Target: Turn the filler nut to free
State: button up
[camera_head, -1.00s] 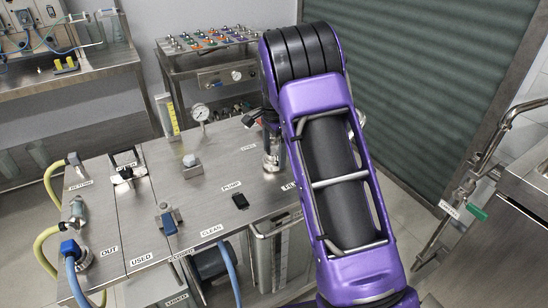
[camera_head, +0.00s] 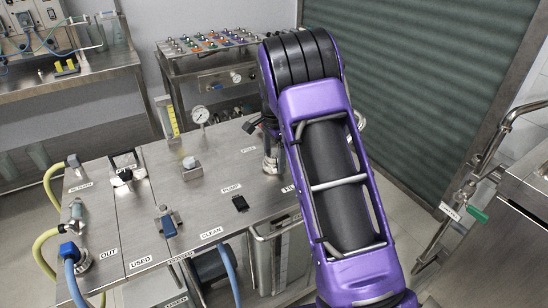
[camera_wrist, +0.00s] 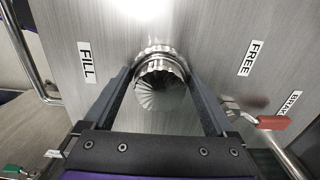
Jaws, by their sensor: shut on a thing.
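The filler nut (camera_wrist: 160,75) is a shiny round metal fitting with a ribbed face, at the upper middle of the wrist view. My gripper (camera_wrist: 160,68) has its two dark fingers on either side of the nut and is shut on it. A FILL label (camera_wrist: 86,62) is to the left of the nut and a FREE label (camera_wrist: 252,57) to the right, both on the steel top. In the head view my purple arm hides the gripper and most of the nut; a metal fitting (camera_head: 270,163) shows at its left edge.
The steel skid top (camera_head: 215,185) carries a pressure gauge (camera_head: 200,115), a square-based knob (camera_head: 191,165), a black switch (camera_head: 240,203) and a blue-handled valve (camera_head: 168,222).

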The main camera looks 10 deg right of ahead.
jog(key=shift+r+n, duration=0.1)
jog(key=shift+n, duration=0.2)
jog(key=n+p, duration=0.1)
jog(key=n, duration=0.3)
jog(key=shift+n+p, duration=0.3)
jog(key=shift+p, duration=0.1)
jog(key=n+p, duration=0.1)
jog(key=n, duration=0.5)
jog(key=n+p, duration=0.1)
jog(key=n, duration=0.4)
jog(key=shift+n, duration=0.4)
jog(key=n+p, duration=0.1)
jog(key=n, duration=0.3)
jog(key=shift+w+n, duration=0.1)
jog(key=shift+n, duration=0.6)
jog(key=o, duration=1)
jog(key=shift+o, duration=0.2)
